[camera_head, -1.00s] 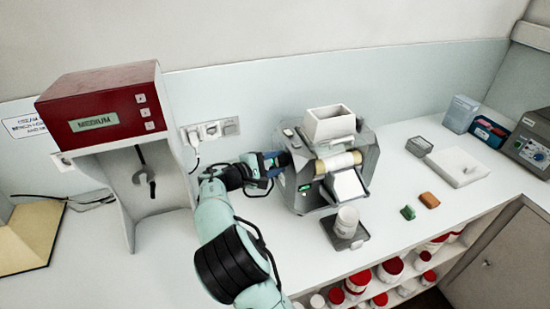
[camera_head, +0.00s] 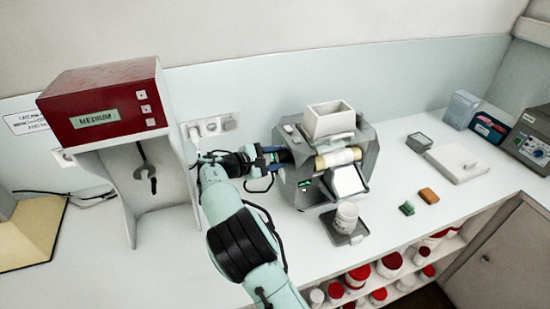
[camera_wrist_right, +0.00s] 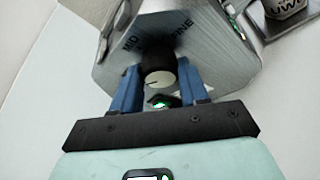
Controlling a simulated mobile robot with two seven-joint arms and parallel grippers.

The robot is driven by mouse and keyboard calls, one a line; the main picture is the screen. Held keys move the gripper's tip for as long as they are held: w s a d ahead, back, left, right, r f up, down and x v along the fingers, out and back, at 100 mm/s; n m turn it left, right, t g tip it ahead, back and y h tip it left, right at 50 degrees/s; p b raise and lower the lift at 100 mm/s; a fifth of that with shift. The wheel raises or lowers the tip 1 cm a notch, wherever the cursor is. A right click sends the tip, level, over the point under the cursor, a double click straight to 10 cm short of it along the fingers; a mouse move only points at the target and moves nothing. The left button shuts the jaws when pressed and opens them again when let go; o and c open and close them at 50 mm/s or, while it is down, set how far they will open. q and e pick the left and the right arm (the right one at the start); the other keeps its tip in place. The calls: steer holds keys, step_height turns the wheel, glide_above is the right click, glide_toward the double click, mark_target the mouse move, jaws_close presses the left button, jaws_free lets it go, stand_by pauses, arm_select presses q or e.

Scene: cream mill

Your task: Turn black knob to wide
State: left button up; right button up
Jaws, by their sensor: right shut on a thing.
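The grey cream mill (camera_head: 318,190) stands on the counter, with a white hopper (camera_head: 328,120) on top and a roller in front. My right gripper (camera_head: 280,158) is at the mill's left side. In the right wrist view the black knob (camera_wrist_right: 158,72) sits on the mill's metal side panel, between the two blue fingers of my right gripper (camera_wrist_right: 160,82), which is shut on it. The knob's face has a pale pointer mark. The labels MID and FINE show beside it; no WIDE label is readable. My left gripper is out of view.
A red-topped machine (camera_head: 105,105) reading MEDIUM stands left. A white jar (camera_head: 346,216) stands on a small tray in front of the mill. Red-lidded jars fill the shelf below.

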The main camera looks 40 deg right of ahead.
steer(key=o, duration=1.1)
steer(key=shift+c, duration=0.2)
steer(key=shift+a, duration=0.1)
steer(key=v, duration=1.3)
steer(key=shift+a, duration=0.2)
